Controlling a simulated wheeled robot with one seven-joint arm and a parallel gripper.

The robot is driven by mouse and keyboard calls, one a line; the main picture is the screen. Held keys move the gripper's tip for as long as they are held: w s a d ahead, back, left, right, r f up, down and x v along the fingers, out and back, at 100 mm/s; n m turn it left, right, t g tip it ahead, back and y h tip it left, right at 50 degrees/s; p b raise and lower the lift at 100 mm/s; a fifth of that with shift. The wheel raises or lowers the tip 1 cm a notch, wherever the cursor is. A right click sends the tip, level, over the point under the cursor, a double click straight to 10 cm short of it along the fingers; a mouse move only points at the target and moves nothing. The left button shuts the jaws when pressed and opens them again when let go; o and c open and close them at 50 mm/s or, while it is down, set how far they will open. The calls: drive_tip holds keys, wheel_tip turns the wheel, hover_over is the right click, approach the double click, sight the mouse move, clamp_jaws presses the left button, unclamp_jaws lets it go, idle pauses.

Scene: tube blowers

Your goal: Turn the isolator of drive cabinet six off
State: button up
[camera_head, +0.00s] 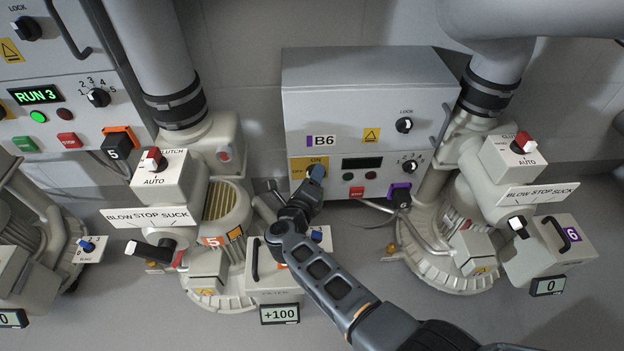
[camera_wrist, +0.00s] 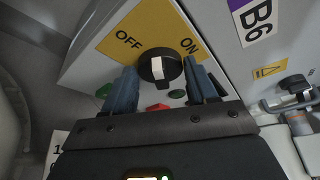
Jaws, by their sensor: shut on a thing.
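Drive cabinet six is the grey box (camera_head: 370,95) labelled B6, in the middle of the head view. Its isolator is a black round knob (camera_wrist: 172,70) with a white mark, on a yellow plate (camera_wrist: 122,42) reading OFF and ON. In the wrist view the white mark stands nearly upright in the picture, between the two words. My gripper (camera_head: 317,172) is at this plate, its blue fingers on either side of the knob and shut on it. In the head view the fingers hide the knob.
On the same panel are a dark display (camera_head: 362,162), a red button (camera_head: 357,191) and a black selector knob (camera_head: 411,167). A LOCK knob (camera_head: 404,125) sits above. Blower 5 (camera_head: 225,215) stands left, and blower 6 (camera_head: 455,250) right. The left cabinet's display (camera_head: 37,96) reads RUN 3.

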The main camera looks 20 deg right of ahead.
drive_tip(key=o, duration=1)
wheel_tip(320, 180, up, 5)
drive_tip(key=p, duration=0.3)
drive_tip(key=shift+f, duration=0.15)
drive_tip(key=s+d+r+p, duration=0.2)
drive_tip(key=d, duration=0.1)
drive_tip(key=s+d+r+p, duration=0.2)
drive_tip(key=d, duration=0.2)
drive_tip(key=s+d+r+p, duration=0.2)
drive_tip(key=d, duration=0.1)
drive_tip(key=shift+d+r, duration=0.15)
